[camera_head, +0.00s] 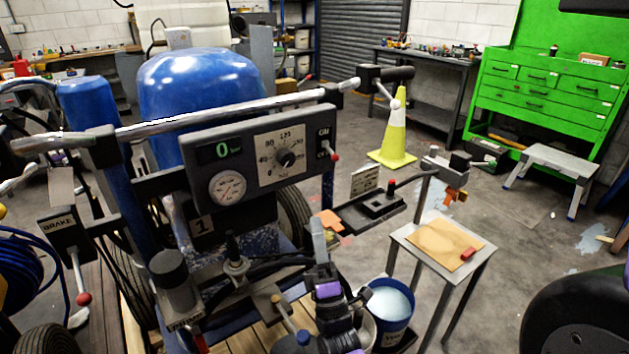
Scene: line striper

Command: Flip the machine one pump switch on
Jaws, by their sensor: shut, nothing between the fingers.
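Machine one is the blue line striper with a "1" plate (203,224) below its grey control panel (259,157). The panel carries a green digital readout showing 0, a round pressure gauge and a black dial. A red-tipped lever (334,156) sticks out at the panel's right end. A dark box with a raised black part (380,206) sits right of the machine; I cannot tell whether it holds the pump switch, and no label reads clearly as pump. My gripper (318,236) is at lower centre, below the panel, shut and empty, apart from the panel.
A handlebar (230,112) crosses above the panel. A brake lever (83,298) hangs at left. A blue paint bucket (389,310) and small table (478,252) stand right of my gripper. A cone (397,135) and green cabinet (545,85) stand behind. Open floor lies between.

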